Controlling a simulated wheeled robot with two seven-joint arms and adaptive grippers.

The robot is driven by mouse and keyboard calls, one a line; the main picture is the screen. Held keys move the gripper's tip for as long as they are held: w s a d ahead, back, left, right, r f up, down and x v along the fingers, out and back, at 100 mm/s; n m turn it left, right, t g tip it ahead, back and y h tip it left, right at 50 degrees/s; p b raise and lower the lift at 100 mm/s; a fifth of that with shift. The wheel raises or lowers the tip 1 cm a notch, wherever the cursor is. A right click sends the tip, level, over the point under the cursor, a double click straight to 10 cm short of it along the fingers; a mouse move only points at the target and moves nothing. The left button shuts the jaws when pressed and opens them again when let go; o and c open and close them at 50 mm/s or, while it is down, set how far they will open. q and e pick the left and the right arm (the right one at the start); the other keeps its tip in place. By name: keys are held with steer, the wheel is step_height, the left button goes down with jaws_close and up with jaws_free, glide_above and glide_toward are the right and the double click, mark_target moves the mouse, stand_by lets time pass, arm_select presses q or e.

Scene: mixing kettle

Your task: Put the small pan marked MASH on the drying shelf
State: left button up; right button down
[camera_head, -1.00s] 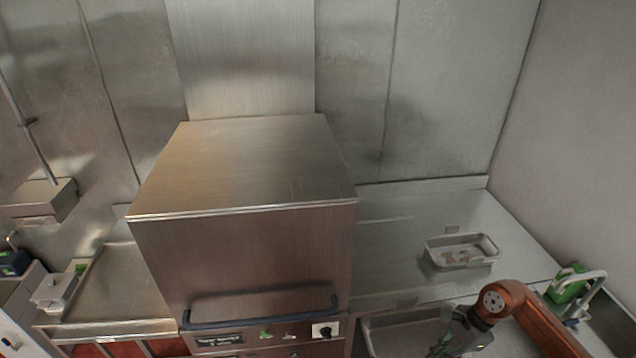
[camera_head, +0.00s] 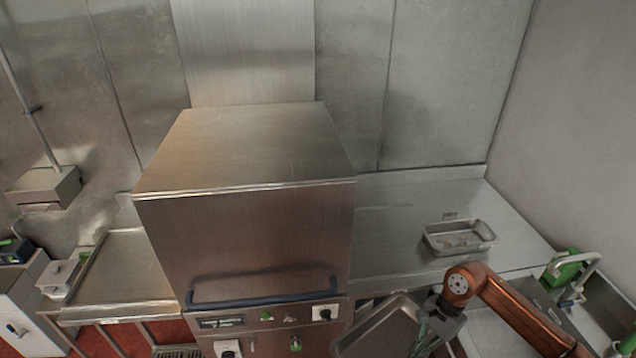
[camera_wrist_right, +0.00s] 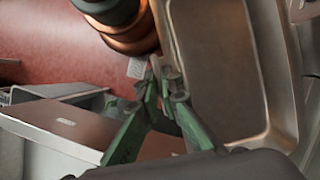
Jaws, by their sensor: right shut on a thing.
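A shallow grey metal pan (camera_head: 383,328) is at the bottom of the head view, tilted, in front of the counter beside the dishwasher. My right gripper (camera_head: 428,330) is at its right side, shut on it. In the right wrist view the pan (camera_wrist_right: 215,65) stands steeply on the right, and the green fingers of my right gripper (camera_wrist_right: 160,88) are closed at its edge. The exact grip is partly hidden. No MASH lettering can be read on it. My left gripper is not in view. I cannot identify a drying shelf.
A second small steel pan (camera_head: 459,237) sits on the right counter (camera_head: 395,240). The hood dishwasher (camera_head: 250,240) is closed in the middle. A sink with a tap (camera_head: 578,275) and green bottle (camera_head: 562,268) is at right. A bare steel table (camera_head: 125,270) is at left.

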steer(key=a+n+b, duration=0.1)
steer(key=n, duration=0.1)
steer(key=a+f+n+g+h, duration=0.1)
steer(key=n, duration=0.1)
steer(key=a+n+b, duration=0.1)
steer(key=shift+s+a+f+n+h+b, duration=0.1)
steer(key=shift+a+f+n+h+b, duration=0.2)
steer(key=shift+a+f+n+h, duration=0.1)
steer(key=n, duration=0.2)
steer(key=h+b, duration=0.1)
steer(key=shift+s+a+f+n+g, duration=0.15)
steer(key=shift+s+a+n+g, duration=0.1)
steer(key=shift+a+n+g, duration=0.15)
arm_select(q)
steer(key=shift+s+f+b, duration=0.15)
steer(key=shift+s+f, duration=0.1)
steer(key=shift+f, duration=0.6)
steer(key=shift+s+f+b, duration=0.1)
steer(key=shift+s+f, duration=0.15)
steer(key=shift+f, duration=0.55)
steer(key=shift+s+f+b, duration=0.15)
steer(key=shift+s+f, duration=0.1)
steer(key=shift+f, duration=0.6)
arm_select(e)
steer(key=shift+s+n+h, duration=0.1)
steer(key=shift+n+h, duration=0.3)
steer(key=shift+n, duration=0.6)
steer(key=shift+f, duration=0.1)
